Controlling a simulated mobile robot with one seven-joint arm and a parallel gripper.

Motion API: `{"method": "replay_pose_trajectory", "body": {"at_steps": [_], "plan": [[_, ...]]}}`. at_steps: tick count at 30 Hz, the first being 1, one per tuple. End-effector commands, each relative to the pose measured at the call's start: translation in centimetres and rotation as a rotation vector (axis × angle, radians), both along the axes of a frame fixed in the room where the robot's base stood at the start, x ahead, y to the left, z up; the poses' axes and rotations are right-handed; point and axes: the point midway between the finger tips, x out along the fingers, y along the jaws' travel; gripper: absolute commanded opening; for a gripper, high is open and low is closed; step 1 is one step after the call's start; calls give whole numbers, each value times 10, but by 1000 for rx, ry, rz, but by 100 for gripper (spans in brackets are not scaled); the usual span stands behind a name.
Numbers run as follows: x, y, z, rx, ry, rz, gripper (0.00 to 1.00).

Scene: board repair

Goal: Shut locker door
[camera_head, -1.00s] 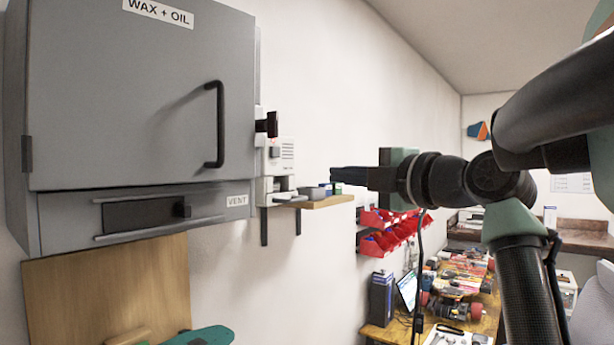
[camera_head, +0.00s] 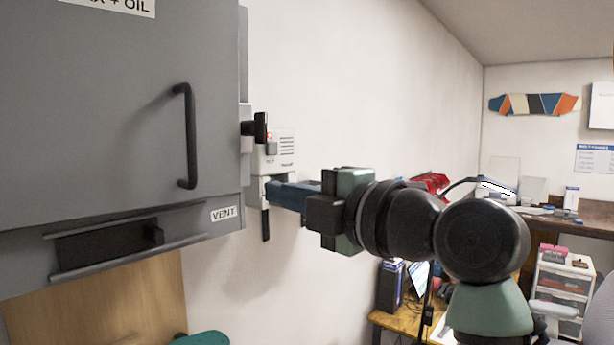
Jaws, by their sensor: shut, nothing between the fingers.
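The grey locker door (camera_head: 95,120) fills the left of the view, with a black bar handle (camera_head: 188,135) near its right edge. It looks flush with the locker body, and I see no open gap; its left edge is out of frame. A black latch-like piece (camera_head: 258,128) sticks out beside the door's right edge. My gripper (camera_head: 275,191) is shut and empty, its blue fingers pointing left. In the picture it lies right of the door and below the latch piece; I cannot tell its distance from the locker.
A vent slot (camera_head: 105,242) sits below the door. A white wall device (camera_head: 280,150) is just beyond the locker, partly behind my gripper. A wooden panel (camera_head: 110,300) is below the locker. A workbench and a drawer cart (camera_head: 562,290) stand at the right.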

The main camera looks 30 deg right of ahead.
Motion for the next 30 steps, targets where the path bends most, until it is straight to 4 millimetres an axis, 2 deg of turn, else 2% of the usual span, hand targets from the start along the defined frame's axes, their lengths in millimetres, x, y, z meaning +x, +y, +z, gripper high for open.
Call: {"method": "replay_pose_trajectory", "body": {"at_steps": [3,6,12,18,30], "plan": [[27,8,6,3,4,3,0],[44,11,5,2,4,1,0],[66,16,3,0,2,0,0],[74,18,0,-1,2,-3,0],[73,16,-1,-1,1,-3,0]]}}
